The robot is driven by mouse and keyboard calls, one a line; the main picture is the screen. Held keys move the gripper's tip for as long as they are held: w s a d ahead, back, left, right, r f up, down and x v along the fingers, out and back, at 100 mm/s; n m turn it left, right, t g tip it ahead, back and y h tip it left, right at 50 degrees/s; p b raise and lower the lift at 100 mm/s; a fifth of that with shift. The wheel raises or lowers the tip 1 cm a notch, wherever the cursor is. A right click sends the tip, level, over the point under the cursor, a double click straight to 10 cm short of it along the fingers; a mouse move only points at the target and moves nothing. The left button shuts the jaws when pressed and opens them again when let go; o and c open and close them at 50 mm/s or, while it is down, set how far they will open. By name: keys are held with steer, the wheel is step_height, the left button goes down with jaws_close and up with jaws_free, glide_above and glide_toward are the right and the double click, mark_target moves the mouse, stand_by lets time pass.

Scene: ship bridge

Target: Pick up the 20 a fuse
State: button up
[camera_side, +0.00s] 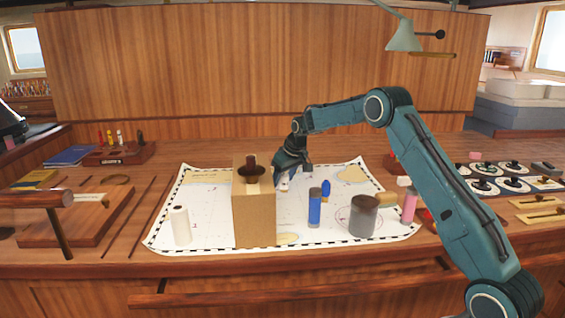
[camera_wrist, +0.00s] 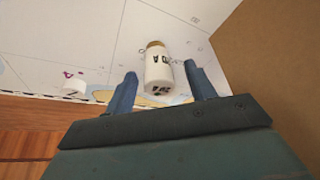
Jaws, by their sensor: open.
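A white cylinder with a brass-coloured end (camera_wrist: 159,66) lies on the chart, with dark lettering that I cannot read fully; it looks like a fuse. My gripper (camera_wrist: 160,75) is open, with one finger on each side of the cylinder's near end in the wrist view. I cannot tell whether either finger touches it. In the side view my gripper (camera_side: 292,176) is low over the chart, just right of and behind the tall box, and the cylinder there is mostly hidden.
The tall tan box (camera_side: 254,215) stands close beside my gripper. A white cylinder (camera_side: 181,226) stands left of it. A blue cylinder (camera_side: 315,208), a grey cylinder with a brown top (camera_side: 363,218) and a pink cylinder (camera_side: 409,207) stand to the right on the chart (camera_side: 215,215).

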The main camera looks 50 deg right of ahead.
mark_target(284, 174)
stand_by(0.3)
steer(key=c, duration=1.1)
steer(key=shift+o, duration=0.2)
steer(key=shift+r, duration=0.15)
steer(key=shift+r, duration=4.95)
